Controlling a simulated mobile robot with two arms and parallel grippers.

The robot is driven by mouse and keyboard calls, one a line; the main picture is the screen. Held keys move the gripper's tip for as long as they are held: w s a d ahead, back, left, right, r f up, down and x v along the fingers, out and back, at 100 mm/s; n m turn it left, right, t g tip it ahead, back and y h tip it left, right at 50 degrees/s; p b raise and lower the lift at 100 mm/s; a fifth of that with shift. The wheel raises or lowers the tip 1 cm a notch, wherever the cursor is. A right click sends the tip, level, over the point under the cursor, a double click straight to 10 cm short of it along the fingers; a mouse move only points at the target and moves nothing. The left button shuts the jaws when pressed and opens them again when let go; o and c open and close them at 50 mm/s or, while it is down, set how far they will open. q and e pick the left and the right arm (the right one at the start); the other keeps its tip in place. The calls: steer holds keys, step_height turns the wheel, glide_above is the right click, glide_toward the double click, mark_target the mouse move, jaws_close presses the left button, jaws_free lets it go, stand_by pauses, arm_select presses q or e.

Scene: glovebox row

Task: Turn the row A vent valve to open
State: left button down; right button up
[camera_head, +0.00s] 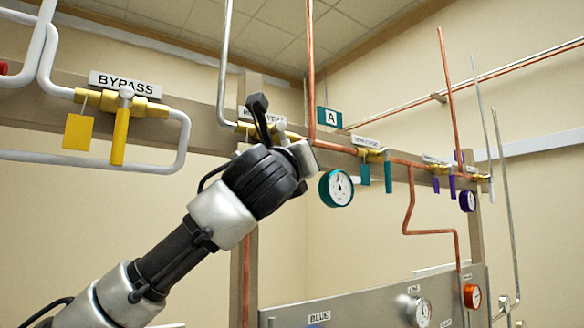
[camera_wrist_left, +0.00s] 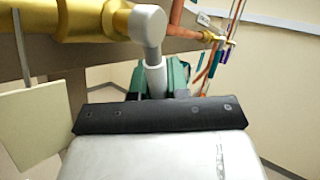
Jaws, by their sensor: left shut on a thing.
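The row A vent valve is mostly hidden behind my left gripper in the head view; part of its label (camera_head: 247,113) and yellow brass fitting (camera_head: 293,135) show beside it. In the left wrist view its yellow body (camera_wrist_left: 60,22) is at the upper left, with a pale grey hub and handle stem (camera_wrist_left: 150,30) running down toward my gripper. My left gripper (camera_head: 262,118) is at this valve and shut on its handle. Teal shows around the stem; the handle's grip end and its exact angle are hidden. My right gripper is not in view.
The bypass valve (camera_head: 120,137), with a hanging yellow handle and tag, is to the left. A teal-rimmed gauge (camera_head: 336,188) hangs close to the right of my wrist. Further right are a teal-handled valve (camera_head: 388,176), copper pipes and a grey panel (camera_head: 350,305).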

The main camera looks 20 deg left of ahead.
arm_select(q)
steer(key=shift+w+d+r+n+t+y, duration=0.1)
steer(key=shift+w+r+n+t+y, duration=0.1)
steer(key=shift+n+t, duration=0.15)
steer(key=shift+w+d+r+n+t+y, duration=0.1)
steer(key=shift+n+t+y, duration=0.15)
steer(key=shift+n, duration=0.2)
steer(key=shift+s, duration=0.1)
steer(key=c, duration=1.1)
jaws_free()
steer(key=shift+b, duration=0.3)
steer(key=shift+s+f, duration=0.25)
steer(key=b+v, duration=0.5)
steer(key=v, duration=0.5)
